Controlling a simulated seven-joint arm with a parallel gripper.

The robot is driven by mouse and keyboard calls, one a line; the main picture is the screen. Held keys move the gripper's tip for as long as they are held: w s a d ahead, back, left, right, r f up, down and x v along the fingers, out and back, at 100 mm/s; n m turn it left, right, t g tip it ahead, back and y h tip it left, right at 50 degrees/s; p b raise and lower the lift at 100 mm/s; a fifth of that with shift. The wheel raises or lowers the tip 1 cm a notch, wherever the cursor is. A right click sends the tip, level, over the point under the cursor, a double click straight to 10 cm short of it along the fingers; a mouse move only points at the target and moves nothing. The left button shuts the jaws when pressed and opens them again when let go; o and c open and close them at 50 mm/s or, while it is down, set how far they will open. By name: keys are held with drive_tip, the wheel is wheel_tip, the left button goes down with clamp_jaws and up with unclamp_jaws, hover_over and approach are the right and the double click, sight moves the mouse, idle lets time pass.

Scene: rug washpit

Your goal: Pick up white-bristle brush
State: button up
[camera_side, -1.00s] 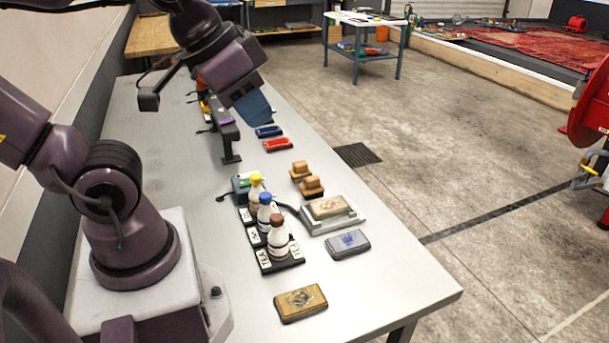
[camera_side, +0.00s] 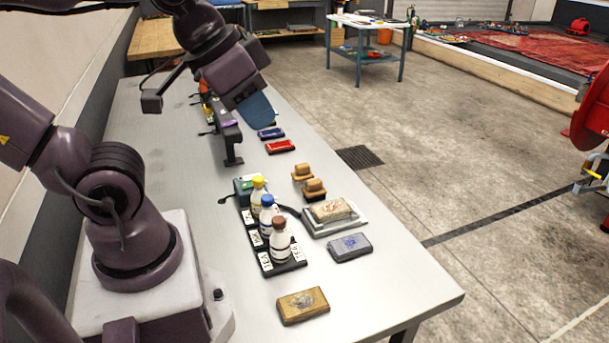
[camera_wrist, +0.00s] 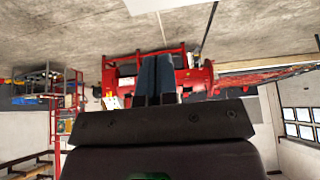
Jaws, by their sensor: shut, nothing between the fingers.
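Two small wooden-backed brushes stand near the middle of the bench, a rear one (camera_side: 302,171) and a front one (camera_side: 314,187). My gripper (camera_side: 260,113) is high above the far part of the bench, well apart from both brushes. In the wrist view its two blue-grey fingers (camera_wrist: 155,80) are together and empty. That view faces the room, and neither brush shows in it.
Three capped bottles (camera_side: 268,215) stand on a black labelled rack left of the brushes. A framed tray (camera_side: 347,226) holding a patterned block, a grey-blue block (camera_side: 349,247) and a tan block (camera_side: 302,305) lie nearer. Red (camera_side: 280,146) and blue (camera_side: 271,133) items lie beyond.

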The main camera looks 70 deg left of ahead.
drive_tip(key=o, duration=1.6)
